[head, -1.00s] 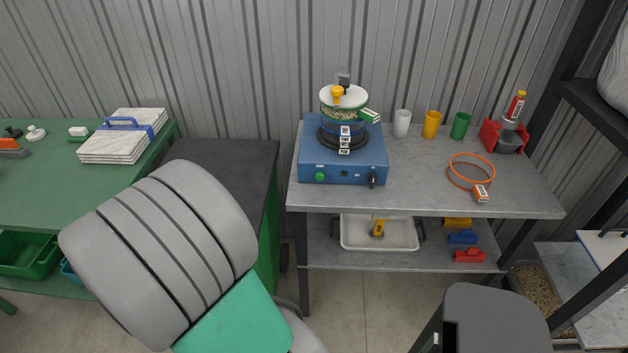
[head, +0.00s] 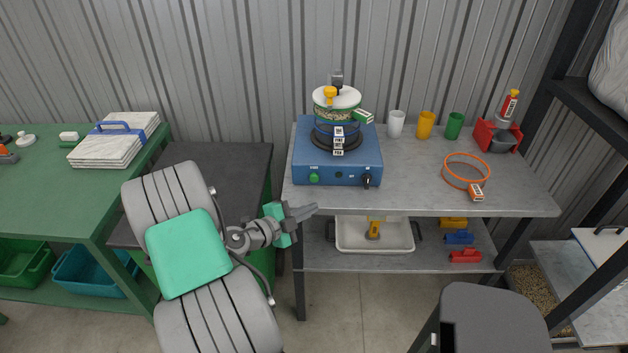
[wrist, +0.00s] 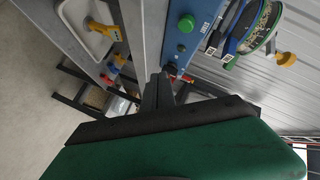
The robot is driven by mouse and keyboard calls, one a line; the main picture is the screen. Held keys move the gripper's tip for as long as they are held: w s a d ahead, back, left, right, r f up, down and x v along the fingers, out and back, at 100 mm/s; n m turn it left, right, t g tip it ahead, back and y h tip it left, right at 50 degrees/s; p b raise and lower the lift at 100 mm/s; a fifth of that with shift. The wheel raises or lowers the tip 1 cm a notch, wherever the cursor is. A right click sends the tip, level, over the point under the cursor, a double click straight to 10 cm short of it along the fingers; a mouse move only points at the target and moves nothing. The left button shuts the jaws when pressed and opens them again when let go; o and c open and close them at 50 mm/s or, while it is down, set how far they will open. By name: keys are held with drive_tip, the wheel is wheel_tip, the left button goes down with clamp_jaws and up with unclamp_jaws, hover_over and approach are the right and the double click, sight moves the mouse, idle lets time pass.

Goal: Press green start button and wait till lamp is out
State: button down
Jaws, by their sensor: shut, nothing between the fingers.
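A blue sieve shaker (head: 337,165) stands on the grey bench with a stack of sieves on top. Its front panel has a green start button (head: 314,178) at the left, a small dark lamp (head: 338,177) in the middle and a black knob (head: 367,181) at the right. The lamp shows no clear glow. The wrist view also shows the green button (wrist: 186,23), the lamp (wrist: 181,47) and the knob. My gripper (head: 315,208) is shut and empty, in front of the bench edge, below and apart from the button. Its fingers (wrist: 158,90) also show in the wrist view.
The grey bench (head: 420,190) also holds white, yellow and green cups (head: 425,125), an orange ring (head: 466,170) and a red holder (head: 497,136). A white tray (head: 374,234) sits on the shelf below. A dark-topped green cabinet (head: 225,165) stands left, near my arm.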

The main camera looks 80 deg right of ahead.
sight(314, 178)
drive_tip(key=d, duration=0.2)
drive_tip(key=w+d, duration=0.1)
drive_tip(key=d, duration=0.1)
drive_tip(key=d+b, duration=0.1)
drive_tip(key=d, duration=0.2)
drive_tip(key=shift+w+f, duration=0.25)
drive_tip(key=shift+f, duration=0.05)
drive_tip(key=shift+w+d+r+b, duration=0.15)
drive_tip(key=shift+d+r+b, duration=0.2)
drive_tip(key=shift+d, duration=0.25)
drive_tip(key=shift+w+d+f+b, duration=0.1)
drive_tip(key=shift+d+f+b, duration=0.15)
drive_tip(key=shift+b, duration=0.45)
idle(0.6)
drive_tip(key=shift+d+r, duration=0.2)
drive_tip(key=shift+w+d+b, duration=0.15)
drive_tip(key=shift+d+b, duration=0.35)
drive_tip(key=shift+b, duration=0.25)
idle(0.6)
drive_tip(key=shift+a, duration=0.1)
drive_tip(key=shift+s+a+b, duration=0.2)
drive_tip(key=shift+a+b, duration=0.15)
drive_tip(key=shift+a, duration=0.5)
